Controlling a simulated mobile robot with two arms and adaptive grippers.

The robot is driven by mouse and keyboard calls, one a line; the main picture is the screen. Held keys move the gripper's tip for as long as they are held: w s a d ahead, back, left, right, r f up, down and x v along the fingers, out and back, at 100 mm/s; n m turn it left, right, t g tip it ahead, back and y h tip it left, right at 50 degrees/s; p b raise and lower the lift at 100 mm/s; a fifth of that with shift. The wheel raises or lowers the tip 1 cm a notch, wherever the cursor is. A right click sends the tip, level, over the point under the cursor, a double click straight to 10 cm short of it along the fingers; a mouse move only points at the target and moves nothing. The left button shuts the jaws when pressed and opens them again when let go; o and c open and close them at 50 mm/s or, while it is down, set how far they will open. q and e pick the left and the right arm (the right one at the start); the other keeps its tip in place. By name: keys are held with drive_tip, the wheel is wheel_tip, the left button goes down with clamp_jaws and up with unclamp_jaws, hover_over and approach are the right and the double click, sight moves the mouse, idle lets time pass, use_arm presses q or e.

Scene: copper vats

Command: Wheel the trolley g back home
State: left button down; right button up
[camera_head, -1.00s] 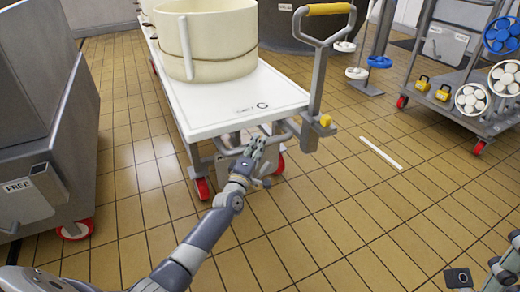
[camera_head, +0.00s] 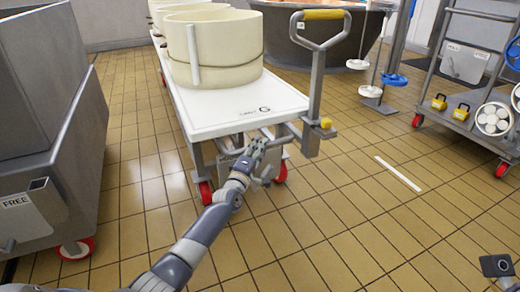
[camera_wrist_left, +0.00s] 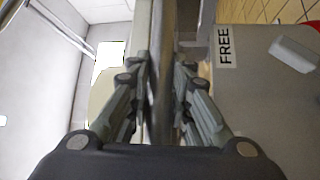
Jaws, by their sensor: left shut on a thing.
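The trolley g (camera_head: 235,124) has a white top marked G at its near end, red wheels and an upright post with a yellow-gripped handle (camera_head: 323,15) at its right corner. Several cream hoops or tubs (camera_head: 225,60) stand on it. My left gripper (camera_head: 257,150) is at the grey bar under its near edge. In the left wrist view my left gripper (camera_wrist_left: 160,100) is shut on that grey bar (camera_wrist_left: 160,60), one finger on each side. Of my right arm, only a dark wrist part (camera_head: 497,265) shows at the lower right edge; its fingertips cannot be made out.
A grey wheeled bin (camera_head: 45,140) with a FREE label stands close on the left. A rack (camera_head: 465,110) with yellow weights and wheels is on the right. A large vat (camera_head: 340,45) stands behind the handle. A white strip (camera_head: 398,173) lies on the open tiled floor.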

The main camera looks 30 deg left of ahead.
use_arm(q)
drive_tip(key=shift+s+a+f, duration=0.1)
drive_tip(key=shift+a+f, duration=0.15)
drive_tip(key=shift+a, duration=0.05)
drive_tip(key=c, duration=1.7)
unclamp_jaws()
drive_tip(key=shift+o, duration=1.3)
drive_tip(key=shift+a, duration=0.15)
drive_tip(key=shift+r, duration=0.1)
drive_tip(key=shift+d, duration=0.2)
drive_tip(key=shift+s+d, duration=0.15)
drive_tip(key=shift+s, duration=0.15)
drive_tip(key=s+d+f, duration=0.1)
drive_tip(key=s, duration=1)
drive_tip(key=shift+s+f, duration=0.15)
drive_tip(key=shift+f, duration=0.15)
